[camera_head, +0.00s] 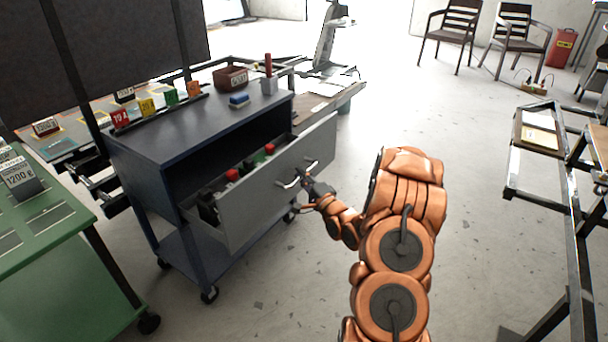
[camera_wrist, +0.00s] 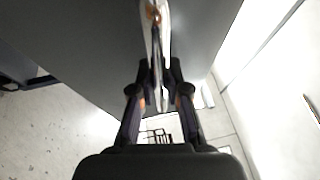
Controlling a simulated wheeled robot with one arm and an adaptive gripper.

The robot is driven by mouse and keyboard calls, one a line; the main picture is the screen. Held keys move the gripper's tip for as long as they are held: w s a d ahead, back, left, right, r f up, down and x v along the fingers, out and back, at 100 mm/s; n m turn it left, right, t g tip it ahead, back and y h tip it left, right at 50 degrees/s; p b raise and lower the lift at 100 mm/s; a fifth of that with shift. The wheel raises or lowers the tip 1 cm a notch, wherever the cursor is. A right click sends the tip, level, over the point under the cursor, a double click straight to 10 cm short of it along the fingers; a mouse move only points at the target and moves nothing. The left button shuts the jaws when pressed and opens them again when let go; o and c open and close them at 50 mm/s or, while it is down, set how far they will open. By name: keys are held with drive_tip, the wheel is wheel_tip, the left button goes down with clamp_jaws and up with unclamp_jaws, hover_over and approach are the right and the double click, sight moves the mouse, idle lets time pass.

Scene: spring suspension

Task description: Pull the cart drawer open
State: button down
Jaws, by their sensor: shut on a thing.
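The dark blue cart (camera_head: 180,133) stands left of the middle in the head view. Its grey drawer (camera_head: 255,195) is pulled well out at the front, and items with red and green tops show inside it. A curved metal handle (camera_head: 293,178) sits on the drawer front. My gripper (camera_head: 306,181) is at the handle, shut on it. In the wrist view the handle (camera_wrist: 156,45) runs down between the closed fingers of my gripper (camera_wrist: 158,90), with the grey drawer front (camera_wrist: 90,45) behind. The exact finger contact is partly hidden.
A green cabinet (camera_head: 50,240) stands close on the cart's left. A sponge and small boxes lie on the cart top. A metal-frame table (camera_head: 540,190) is at the right, with chairs (camera_head: 455,30) at the back. The floor between is clear.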

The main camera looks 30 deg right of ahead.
drive_tip(key=shift+a, duration=0.1)
drive_tip(key=c, duration=1.1)
unclamp_jaws()
drive_tip(key=shift+c, duration=0.2)
drive_tip(key=s+f, duration=0.2)
drive_tip(key=s, duration=0.9)
drive_tip(key=shift+s, duration=0.4)
